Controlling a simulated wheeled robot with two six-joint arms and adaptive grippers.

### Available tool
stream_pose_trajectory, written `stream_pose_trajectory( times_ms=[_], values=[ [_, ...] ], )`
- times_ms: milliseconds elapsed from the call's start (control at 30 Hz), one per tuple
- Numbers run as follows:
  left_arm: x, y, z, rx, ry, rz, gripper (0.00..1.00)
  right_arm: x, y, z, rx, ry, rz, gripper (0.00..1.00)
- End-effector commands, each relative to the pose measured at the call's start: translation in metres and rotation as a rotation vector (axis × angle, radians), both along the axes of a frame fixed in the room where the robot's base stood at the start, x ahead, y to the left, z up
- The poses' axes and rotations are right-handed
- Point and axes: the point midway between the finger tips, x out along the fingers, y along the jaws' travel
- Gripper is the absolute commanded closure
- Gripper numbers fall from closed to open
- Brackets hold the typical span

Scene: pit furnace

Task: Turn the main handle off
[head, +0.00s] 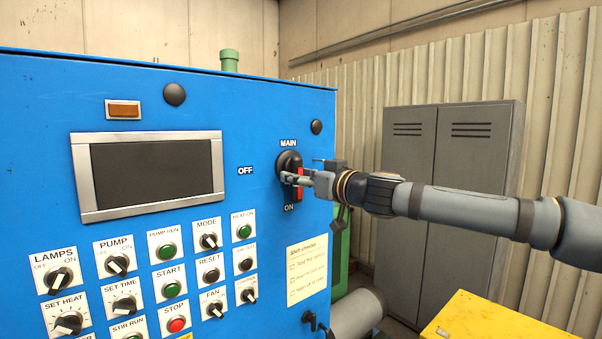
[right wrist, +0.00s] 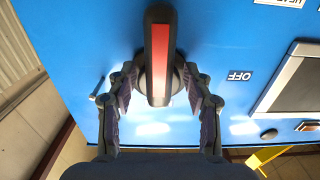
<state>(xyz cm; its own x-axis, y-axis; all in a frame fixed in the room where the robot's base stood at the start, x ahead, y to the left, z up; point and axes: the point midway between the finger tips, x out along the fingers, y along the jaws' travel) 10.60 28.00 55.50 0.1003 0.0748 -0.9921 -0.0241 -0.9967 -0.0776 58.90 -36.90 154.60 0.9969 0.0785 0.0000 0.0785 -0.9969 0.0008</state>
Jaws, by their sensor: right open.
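The main handle (head: 299,186) is a black rotary switch with a red-striped grip on the blue control panel, below the MAIN label (head: 288,143). Its grip points down toward the ON label (head: 289,208); the OFF label (head: 245,170) is to its left. In the right wrist view the handle (right wrist: 160,55) shows its red stripe between my fingers. My right gripper (head: 293,178) is at the handle, open, with one finger on each side of the grip. Whether the fingers touch it I cannot tell. My left gripper is not in view.
The blue panel (head: 265,110) carries a dark screen (head: 155,172) and several knobs and buttons at lower left, and a paper checklist (head: 307,268) below the handle. A grey cabinet (head: 465,220) stands behind my right arm. A yellow box (head: 485,322) is at lower right.

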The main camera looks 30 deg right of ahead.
Motion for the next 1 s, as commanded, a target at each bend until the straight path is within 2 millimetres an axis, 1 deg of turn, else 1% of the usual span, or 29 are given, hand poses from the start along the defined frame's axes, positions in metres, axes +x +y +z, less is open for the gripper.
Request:
stream_pose_trajectory(
  times_ms=[67, 100, 400, 467, 767, 867, 1000],
  values=[
    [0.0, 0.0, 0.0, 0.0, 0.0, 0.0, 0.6, 0.0, 0.0, 0.0, 0.0, 0.0, 0.0, 0.49],
    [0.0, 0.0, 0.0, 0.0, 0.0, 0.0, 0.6, 0.0, 0.0, 0.0, 0.0, 0.0, 0.0, 0.52],
    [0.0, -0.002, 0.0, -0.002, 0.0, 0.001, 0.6, 0.0, 0.0, 0.0, 0.0, 0.0, -0.001, 0.93],
    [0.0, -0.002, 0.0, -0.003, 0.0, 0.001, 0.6, 0.0, 0.0, 0.0, 0.0, 0.0, -0.001, 1.0],
    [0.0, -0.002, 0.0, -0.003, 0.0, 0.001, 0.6, 0.0, 0.0, 0.001, 0.002, 0.0, -0.001, 1.0],
    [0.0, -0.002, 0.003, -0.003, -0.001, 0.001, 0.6, 0.0, -0.001, 0.001, 0.015, 0.0, -0.001, 1.0],
    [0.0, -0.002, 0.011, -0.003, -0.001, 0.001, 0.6, 0.0, -0.002, 0.003, 0.06, 0.004, -0.001, 1.0]
  ],
)
